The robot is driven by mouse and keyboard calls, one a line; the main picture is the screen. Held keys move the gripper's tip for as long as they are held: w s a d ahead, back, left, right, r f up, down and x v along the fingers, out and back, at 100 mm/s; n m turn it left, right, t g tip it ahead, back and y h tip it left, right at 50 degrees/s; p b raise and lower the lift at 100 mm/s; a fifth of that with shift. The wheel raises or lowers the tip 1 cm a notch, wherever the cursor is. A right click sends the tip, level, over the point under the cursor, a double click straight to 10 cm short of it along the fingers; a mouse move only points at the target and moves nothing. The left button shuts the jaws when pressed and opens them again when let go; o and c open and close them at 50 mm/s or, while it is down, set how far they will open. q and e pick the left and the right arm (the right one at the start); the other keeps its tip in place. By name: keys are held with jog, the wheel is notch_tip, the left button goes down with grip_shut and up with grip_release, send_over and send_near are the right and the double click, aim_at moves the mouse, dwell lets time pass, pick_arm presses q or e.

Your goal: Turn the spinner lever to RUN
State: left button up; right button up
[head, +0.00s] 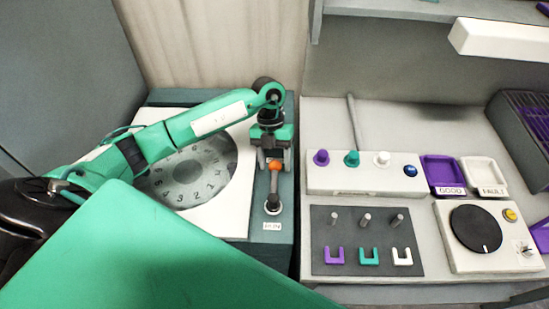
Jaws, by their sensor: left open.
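My right gripper is not in view.
On the right bench stand a block with purple, green and white knobs (352,159), a dark panel with pegs and coloured clips (367,241), GOOD (443,190) and FAULT (487,191) trays, and a black turntable (476,229). A wall is behind the lever unit.

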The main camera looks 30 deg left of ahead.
pick_arm(q)
jog(key=shift+c, duration=0.2)
grip_shut()
